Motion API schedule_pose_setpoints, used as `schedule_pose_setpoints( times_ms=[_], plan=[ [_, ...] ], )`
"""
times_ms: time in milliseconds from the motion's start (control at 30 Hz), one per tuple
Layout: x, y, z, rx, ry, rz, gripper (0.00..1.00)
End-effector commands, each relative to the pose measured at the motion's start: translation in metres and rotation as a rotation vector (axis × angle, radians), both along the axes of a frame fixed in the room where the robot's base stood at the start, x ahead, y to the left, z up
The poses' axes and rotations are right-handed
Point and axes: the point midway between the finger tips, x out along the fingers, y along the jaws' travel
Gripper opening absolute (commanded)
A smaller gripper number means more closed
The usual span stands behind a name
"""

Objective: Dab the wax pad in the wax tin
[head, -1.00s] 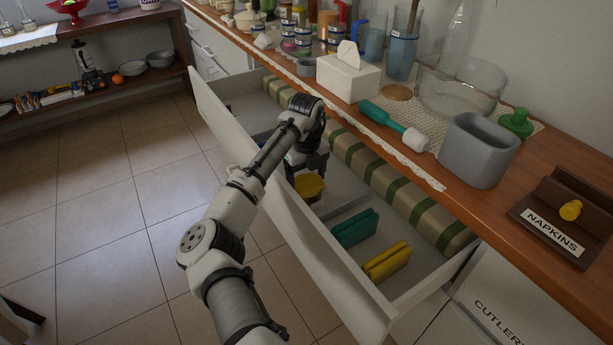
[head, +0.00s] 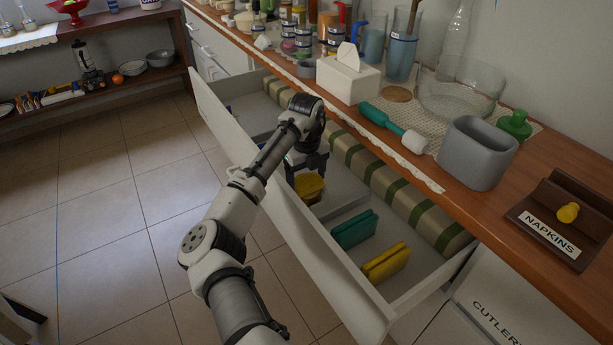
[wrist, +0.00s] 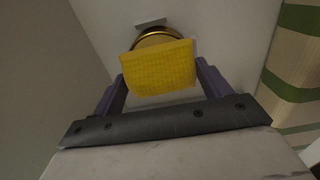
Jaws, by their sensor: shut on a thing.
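My gripper (wrist: 160,90) is shut on a yellow wax pad (wrist: 158,68) with a grid-textured face, held between its purple fingers. In the head view my gripper (head: 308,165) is inside the open drawer, and the yellow pad (head: 309,183) shows just below it. A round, gold-rimmed tin (wrist: 157,33) is partly hidden behind the pad in the wrist view. It looks like the wax tin. I cannot tell whether the pad touches it.
The open drawer (head: 270,185) also holds a teal pad (head: 354,230), another yellow pad (head: 386,262) and a long green-striped roll (head: 408,195). The counter above carries a tissue box (head: 348,77), a teal-handled mallet (head: 392,126) and a grey bin (head: 478,152).

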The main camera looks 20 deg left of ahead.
Motion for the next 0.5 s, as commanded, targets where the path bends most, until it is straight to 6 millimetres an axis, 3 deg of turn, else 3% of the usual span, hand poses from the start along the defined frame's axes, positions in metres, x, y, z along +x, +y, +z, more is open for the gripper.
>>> schedule_pose_setpoints(
  times_ms=[500],
  plan=[
    [0.0,0.0,0.047,0.001,-0.002,-0.001,0.58]
  ],
)
